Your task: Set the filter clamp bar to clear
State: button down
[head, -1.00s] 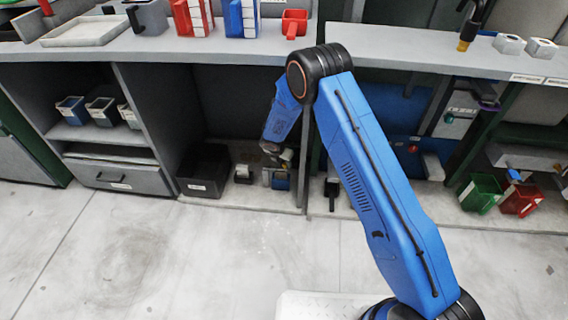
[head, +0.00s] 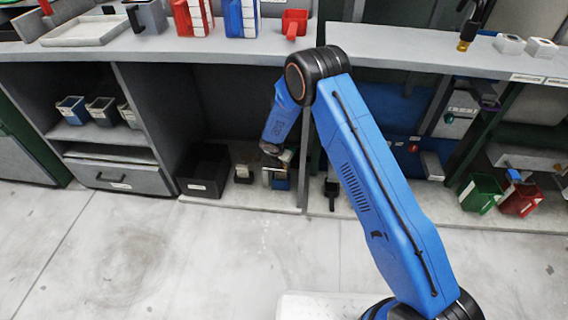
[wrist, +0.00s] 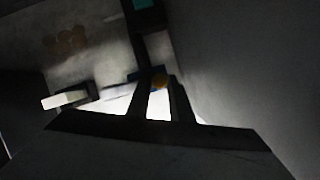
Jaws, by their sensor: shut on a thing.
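My gripper (wrist: 160,88) shows in the wrist view as two dark fingers. My arm hides part of that area.
The counter (head: 220,50) is overhead and a divider (head: 308,165) is close on the right. Green (head: 480,193) and red (head: 521,200) bins stand far right. The floor in front is clear.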

jog(key=s+a+m+g+h, duration=0.2)
jog(key=s+a+m+g, duration=0.4)
jog(key=m, duration=1.1)
jog(key=shift+s+a+m, duration=0.3)
jog(key=shift+s+a, duration=0.75)
jog(key=shift+a, duration=1.35)
jog(key=c, duration=1.6)
grip_release()
jog(key=shift+a, duration=0.1)
jog(key=v, duration=1.7)
jog(key=shift+a+r, duration=0.1)
jog(key=shift+r, duration=0.1)
jog(key=shift+s, duration=0.1)
